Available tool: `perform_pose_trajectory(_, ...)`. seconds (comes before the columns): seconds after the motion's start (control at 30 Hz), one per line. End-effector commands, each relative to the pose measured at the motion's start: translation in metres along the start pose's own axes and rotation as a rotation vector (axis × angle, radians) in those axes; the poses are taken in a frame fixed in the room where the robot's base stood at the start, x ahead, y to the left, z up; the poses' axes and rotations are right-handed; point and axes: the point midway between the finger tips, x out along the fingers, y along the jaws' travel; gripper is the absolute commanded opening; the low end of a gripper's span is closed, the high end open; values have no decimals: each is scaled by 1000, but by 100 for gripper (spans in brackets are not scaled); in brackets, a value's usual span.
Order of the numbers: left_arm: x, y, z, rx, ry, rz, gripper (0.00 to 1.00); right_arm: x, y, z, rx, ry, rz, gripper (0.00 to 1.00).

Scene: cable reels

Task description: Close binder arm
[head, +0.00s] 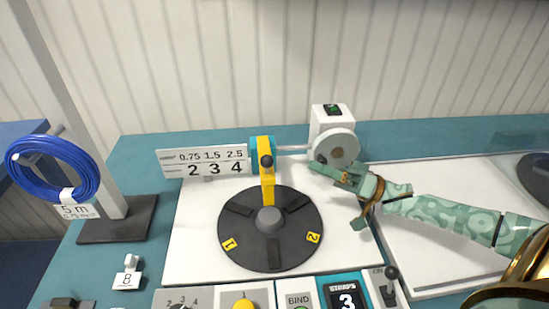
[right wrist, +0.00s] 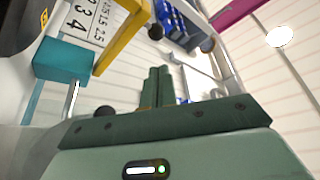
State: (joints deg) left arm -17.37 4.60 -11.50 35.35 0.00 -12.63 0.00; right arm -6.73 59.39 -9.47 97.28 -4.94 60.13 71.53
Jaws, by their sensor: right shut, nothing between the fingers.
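A yellow arm (head: 267,188) with a black knob is hinged at a teal block (head: 262,146) and reaches over the dark round reel plate (head: 290,240). A rod runs from the block to a white unit (head: 332,118) with a grey round disc; I cannot tell which part is called the binder arm. My right gripper (head: 325,168) is just below the disc, right of the yellow arm. Its fingers are together and empty in the right wrist view (right wrist: 157,88), where the yellow arm (right wrist: 122,36) and teal block (right wrist: 62,60) also show. My left gripper is out of view.
A sign with numbers (head: 203,162) stands left of the teal block. A blue cable coil (head: 52,168) hangs on a stand at the left. Control panels with a display (head: 346,297) and a lever (head: 391,273) line the front. A white tray (head: 430,285) lies at the right.

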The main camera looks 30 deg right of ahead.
Motion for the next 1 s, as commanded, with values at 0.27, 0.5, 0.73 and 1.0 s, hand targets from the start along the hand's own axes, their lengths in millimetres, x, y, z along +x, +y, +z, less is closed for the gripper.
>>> perform_pose_trajectory(0.27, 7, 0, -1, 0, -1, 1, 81, 34, 0, 0, -2, 2, -5, 0)
perform_pose_trajectory(0.5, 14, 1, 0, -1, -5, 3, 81, 77, 0, 1, -2, 1, -4, 0)
perform_pose_trajectory(0.73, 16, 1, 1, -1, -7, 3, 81, 98, 0, 0, 0, 0, -2, 0)
perform_pose_trajectory(1.0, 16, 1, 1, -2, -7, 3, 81, 100, 0, 0, 1, -1, -1, 0)
